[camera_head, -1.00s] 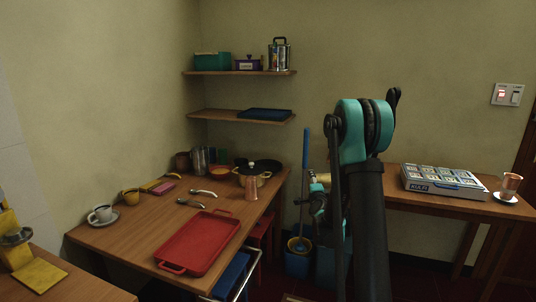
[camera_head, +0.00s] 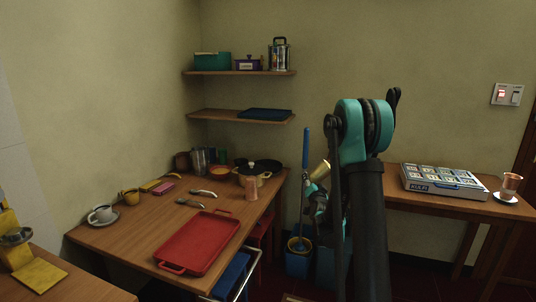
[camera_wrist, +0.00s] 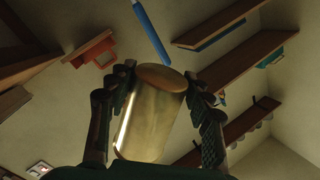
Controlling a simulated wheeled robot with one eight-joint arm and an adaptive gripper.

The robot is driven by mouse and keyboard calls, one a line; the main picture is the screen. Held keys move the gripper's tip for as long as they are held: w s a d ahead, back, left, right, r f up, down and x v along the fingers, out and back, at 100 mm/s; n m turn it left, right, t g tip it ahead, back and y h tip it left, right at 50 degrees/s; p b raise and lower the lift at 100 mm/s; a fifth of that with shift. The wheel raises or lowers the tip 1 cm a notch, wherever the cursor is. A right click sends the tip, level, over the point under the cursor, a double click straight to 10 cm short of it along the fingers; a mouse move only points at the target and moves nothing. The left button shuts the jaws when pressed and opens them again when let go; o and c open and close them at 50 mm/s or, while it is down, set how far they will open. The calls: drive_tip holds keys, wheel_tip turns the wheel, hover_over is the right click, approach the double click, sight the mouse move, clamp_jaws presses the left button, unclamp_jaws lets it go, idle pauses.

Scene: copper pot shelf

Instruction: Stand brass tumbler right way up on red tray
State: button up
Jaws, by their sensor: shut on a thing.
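The brass tumbler (camera_head: 319,171) is held in the air to the right of the table, tilted, next to my dark and teal arm. My gripper (camera_wrist: 163,88) is shut on it, with one finger on each side of the wall. In the wrist view the tumbler (camera_wrist: 150,118) fills the middle; its far end is a brownish oval, and I cannot tell whether that is the mouth or the base. The red tray (camera_head: 198,243) lies flat and empty at the front right of the wooden table, left of and lower than my gripper.
A copper cup (camera_head: 251,188) stands behind the tray, near a lidded pan (camera_head: 258,167). A blue-handled mop (camera_head: 305,165) stands beside the table. Wall shelves (camera_head: 240,117) are above.

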drive_tip(key=n, duration=0.9)
